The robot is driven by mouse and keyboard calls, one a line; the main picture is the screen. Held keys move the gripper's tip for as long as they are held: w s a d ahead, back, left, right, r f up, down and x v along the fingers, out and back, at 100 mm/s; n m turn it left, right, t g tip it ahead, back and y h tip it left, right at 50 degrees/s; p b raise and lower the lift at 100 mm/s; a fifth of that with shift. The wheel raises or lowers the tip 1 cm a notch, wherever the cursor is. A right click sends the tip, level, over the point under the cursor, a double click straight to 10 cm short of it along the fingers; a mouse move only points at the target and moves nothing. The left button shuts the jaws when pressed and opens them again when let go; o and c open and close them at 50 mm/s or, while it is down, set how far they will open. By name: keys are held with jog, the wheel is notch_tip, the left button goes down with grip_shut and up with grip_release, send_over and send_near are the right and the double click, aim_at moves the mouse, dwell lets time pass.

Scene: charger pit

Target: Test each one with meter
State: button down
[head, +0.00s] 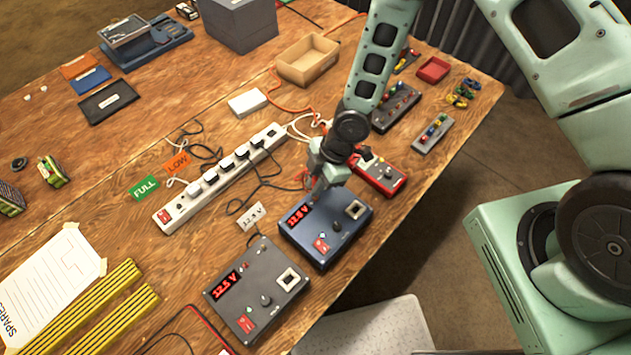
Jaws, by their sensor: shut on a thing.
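My gripper (320,184) points down just above the back edge of the blue charger box (327,226). It is shut on a small red thing (313,197), mostly hidden by the fingers, possibly a probe. The blue box has a lit red display, roughly 12.6 V. A grey box (257,289) in front and to the left shows 12.5 V. A red meter-like device (382,174) with a dial lies right of my gripper, partly behind it. A green FULL tag (144,188) and an orange LOW tag (177,162) lie on the table.
A white power strip (221,177) with several plugs and loose black cables runs left of my gripper. A cardboard tray (307,61) and small white box (247,102) stand behind. Yellow-striped bars (110,302) and a SPARES sheet (50,285) lie front left. Open wood lies at left centre.

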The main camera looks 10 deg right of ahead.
jog(key=shift+f, duration=0.25)
dwell(0.3)
jog(key=c, duration=1)
grip_release()
jog(key=shift+r+p, duration=2.55)
jog(key=shift+r, duration=1.25)
